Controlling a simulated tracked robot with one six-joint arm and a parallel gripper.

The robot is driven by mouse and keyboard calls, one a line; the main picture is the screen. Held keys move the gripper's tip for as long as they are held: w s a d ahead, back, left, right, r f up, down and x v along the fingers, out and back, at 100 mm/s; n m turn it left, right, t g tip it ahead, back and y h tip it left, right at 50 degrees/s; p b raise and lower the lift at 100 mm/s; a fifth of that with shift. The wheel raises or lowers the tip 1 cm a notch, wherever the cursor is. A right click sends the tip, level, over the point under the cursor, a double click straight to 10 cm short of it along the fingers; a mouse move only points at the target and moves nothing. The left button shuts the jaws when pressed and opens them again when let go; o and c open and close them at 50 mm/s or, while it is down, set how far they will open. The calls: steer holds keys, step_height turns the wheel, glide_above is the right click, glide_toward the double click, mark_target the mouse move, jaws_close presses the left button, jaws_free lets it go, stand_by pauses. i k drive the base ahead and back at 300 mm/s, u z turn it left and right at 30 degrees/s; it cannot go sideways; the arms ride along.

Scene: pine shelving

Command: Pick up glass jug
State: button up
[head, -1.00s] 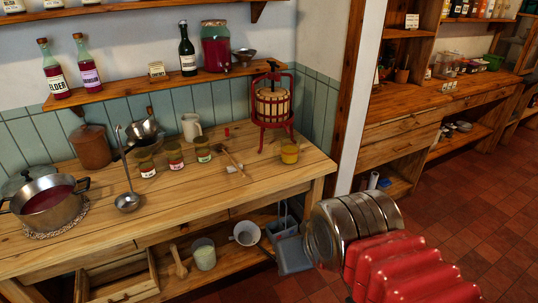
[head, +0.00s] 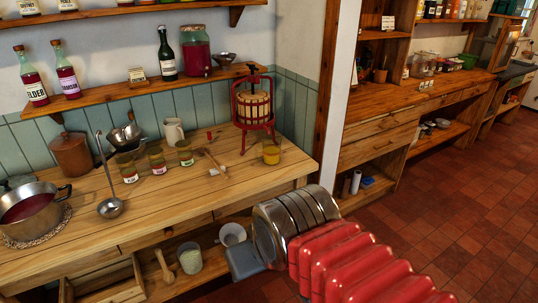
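A small see-through vessel with yellow contents (head: 271,154) stands upright on the wooden worktop, just right of the red press; it may be the glass jug, but it is too small to make out a handle or spout. A pale cream jug (head: 173,131) stands further left near the wall and looks opaque. My arm reaches in from the lower right with red ribs and a metal end.
The red fruit press (head: 253,107) stands behind the yellow vessel. A ladle (head: 110,208) and pot (head: 30,212) stand at left. The front of the worktop (head: 190,205) is clear.

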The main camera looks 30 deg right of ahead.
mark_target(271, 146)
steer(key=i, duration=1)
